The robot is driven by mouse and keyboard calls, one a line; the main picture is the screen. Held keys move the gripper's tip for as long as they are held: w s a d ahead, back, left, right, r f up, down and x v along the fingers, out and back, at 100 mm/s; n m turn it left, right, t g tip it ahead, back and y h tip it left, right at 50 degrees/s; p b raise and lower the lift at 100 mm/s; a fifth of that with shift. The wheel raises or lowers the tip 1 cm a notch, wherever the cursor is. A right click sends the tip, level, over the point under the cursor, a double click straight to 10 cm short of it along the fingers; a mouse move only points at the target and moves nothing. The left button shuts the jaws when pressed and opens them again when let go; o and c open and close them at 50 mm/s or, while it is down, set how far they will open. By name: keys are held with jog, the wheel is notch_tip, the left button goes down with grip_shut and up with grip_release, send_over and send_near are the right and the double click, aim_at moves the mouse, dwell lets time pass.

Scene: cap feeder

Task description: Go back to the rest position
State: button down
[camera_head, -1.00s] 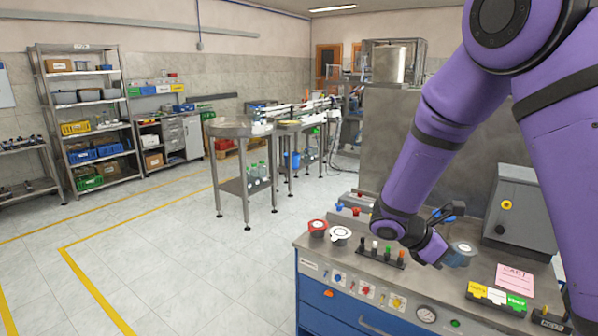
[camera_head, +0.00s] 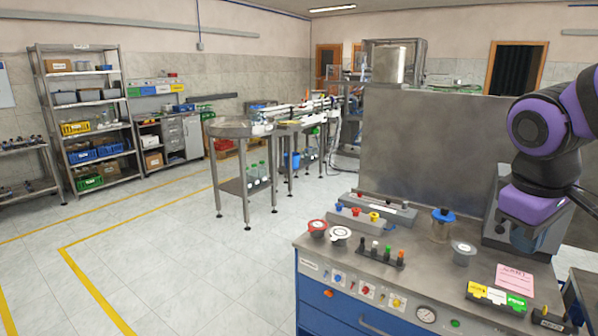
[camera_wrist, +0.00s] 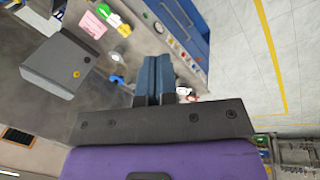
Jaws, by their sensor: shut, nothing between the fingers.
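My gripper (camera_wrist: 155,60) shows in the wrist view with its two blue-grey fingers side by side, shut and empty. In the head view my purple and black arm is folded at the right edge, with its wrist in front of the grey control box (camera_head: 495,228). The gripper hangs above the right part of the steel worktop, clear of the small parts. It hides much of the control box. The wrist view shows the same box (camera_wrist: 70,62) on the left.
On the worktop stand a blue-capped jar (camera_head: 442,224), a grey-lidded pot (camera_head: 463,253), red (camera_head: 317,228) and white (camera_head: 340,236) pots and a peg rack (camera_head: 380,254). A pink note (camera_head: 515,279) and colored label blocks (camera_head: 496,296) lie front right. Open floor is left.

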jog(key=s+a+r+m+t+y, duration=0.2)
jog(key=s+r+m+t, duration=0.1)
jog(key=s, duration=0.4)
jog(key=shift+a+r+m+t+y, duration=0.35)
jog(key=shift+r+m, duration=0.2)
jog(key=shift+m, duration=0.25)
jog(key=c, duration=1.8)
grip_release()
jog(key=shift+d, duration=0.1)
